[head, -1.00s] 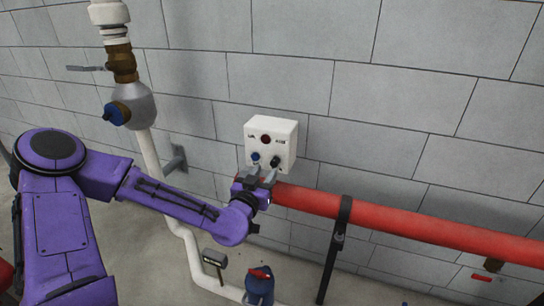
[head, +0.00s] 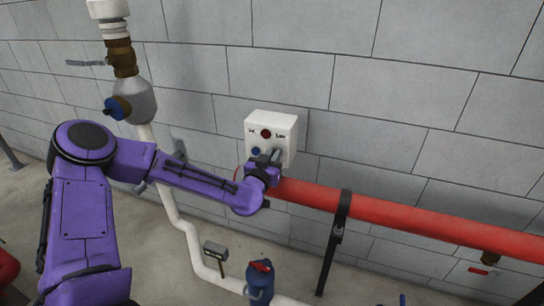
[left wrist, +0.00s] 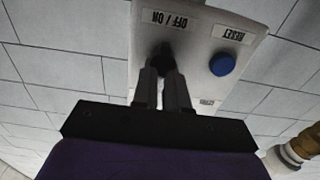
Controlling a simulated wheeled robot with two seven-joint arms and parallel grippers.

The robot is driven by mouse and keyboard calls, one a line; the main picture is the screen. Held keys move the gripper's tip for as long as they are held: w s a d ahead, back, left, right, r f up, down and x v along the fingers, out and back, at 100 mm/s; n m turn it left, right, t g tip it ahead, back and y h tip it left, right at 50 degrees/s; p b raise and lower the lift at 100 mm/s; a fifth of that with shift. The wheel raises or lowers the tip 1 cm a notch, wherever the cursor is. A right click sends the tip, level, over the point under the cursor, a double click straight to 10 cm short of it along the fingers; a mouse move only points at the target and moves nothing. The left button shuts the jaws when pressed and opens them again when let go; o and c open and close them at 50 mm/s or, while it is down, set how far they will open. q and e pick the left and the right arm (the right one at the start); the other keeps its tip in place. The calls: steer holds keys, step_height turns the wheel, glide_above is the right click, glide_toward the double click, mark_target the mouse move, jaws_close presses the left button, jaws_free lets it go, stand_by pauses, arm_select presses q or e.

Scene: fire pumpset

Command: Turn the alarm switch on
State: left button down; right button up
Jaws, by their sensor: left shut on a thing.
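The white alarm box (head: 286,124) is fixed to the block wall, with a red lamp (head: 266,133) on its face. The black alarm switch knob (left wrist: 163,55) sits under the OFF / ON label (left wrist: 170,18), which appears upside down in the left wrist view. My left gripper (head: 268,158) is at the lower front of the box, shut on the knob, with one finger on each side. The gripper hides the knob in the head view, and the knob's angle is hard to tell. My right gripper is not in view.
A blue reset button (left wrist: 222,64) is close beside the knob; it also shows in the head view (head: 256,151). A red pipe (head: 400,216) runs to the right just below the box. A white pipe with a blue-handled valve (head: 135,100) stands left.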

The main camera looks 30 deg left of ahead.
arm_select(q)
steer(key=shift+n, duration=0.3)
steer(key=n+b, duration=0.1)
steer(key=n, duration=0.2)
steer(key=n+b, duration=0.2)
steer(key=n, duration=0.2)
steer(key=a+n+b, duration=0.1)
steer(key=n, duration=0.3)
steer(key=shift+s+a+f, duration=0.1)
steer(key=shift+s+f, duration=0.05)
steer(key=shift+f, duration=0.25)
stand_by(0.4)
steer(key=c, duration=1.1)
jaws_free()
steer(key=shift+c, duration=0.2)
steer(key=shift+s, duration=0.1)
